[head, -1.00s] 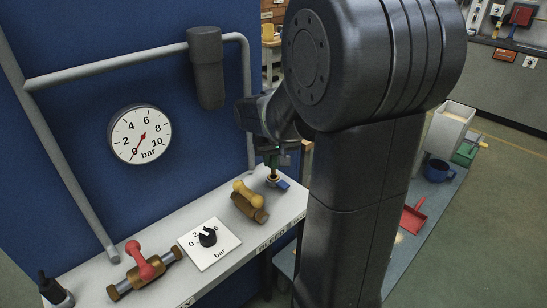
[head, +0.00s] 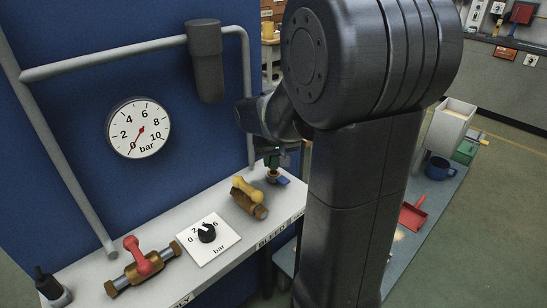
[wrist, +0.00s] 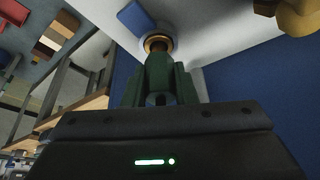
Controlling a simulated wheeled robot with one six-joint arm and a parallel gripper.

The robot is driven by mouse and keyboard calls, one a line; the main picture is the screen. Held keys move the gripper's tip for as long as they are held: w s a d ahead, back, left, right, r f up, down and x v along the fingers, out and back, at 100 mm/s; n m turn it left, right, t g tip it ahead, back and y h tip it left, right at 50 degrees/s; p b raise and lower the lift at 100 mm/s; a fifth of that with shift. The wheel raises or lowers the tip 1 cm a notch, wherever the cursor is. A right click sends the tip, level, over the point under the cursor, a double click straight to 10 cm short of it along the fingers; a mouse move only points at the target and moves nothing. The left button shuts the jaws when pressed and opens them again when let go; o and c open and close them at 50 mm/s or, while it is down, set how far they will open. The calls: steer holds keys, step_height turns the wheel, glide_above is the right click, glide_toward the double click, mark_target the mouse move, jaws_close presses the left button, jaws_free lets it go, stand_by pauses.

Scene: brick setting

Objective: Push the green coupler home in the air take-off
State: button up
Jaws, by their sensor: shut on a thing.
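The green coupler (wrist: 158,72) is held upright in my gripper (wrist: 160,88), with the fingers shut around it. It also shows small in the head view (head: 272,160), beside my dark arm. The air take-off is a brass ring (wrist: 158,43) on the white bench top with a blue tab (wrist: 136,18) beside it; in the head view the tab (head: 283,181) lies at the bench's right end. The coupler's end is at the brass ring, lined up with it in the wrist view. Its lower end is partly hidden, so I cannot tell how deep it sits.
A yellow-handled brass valve (head: 249,197) stands just left of the take-off. Further left are a dial plate (head: 208,239) and a red-handled valve (head: 144,262). A pressure gauge (head: 138,128) on the blue panel reads near 0. A grey pipe (head: 249,110) runs down behind.

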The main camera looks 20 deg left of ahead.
steer(key=shift+f+b, duration=0.65)
steer(key=shift+f, duration=0.3)
steer(key=o, duration=1.5)
steer(key=shift+r, duration=0.1)
steer(key=shift+c, duration=0.2)
steer(key=shift+r+p, duration=2.4)
steer(key=shift+r, duration=0.6)
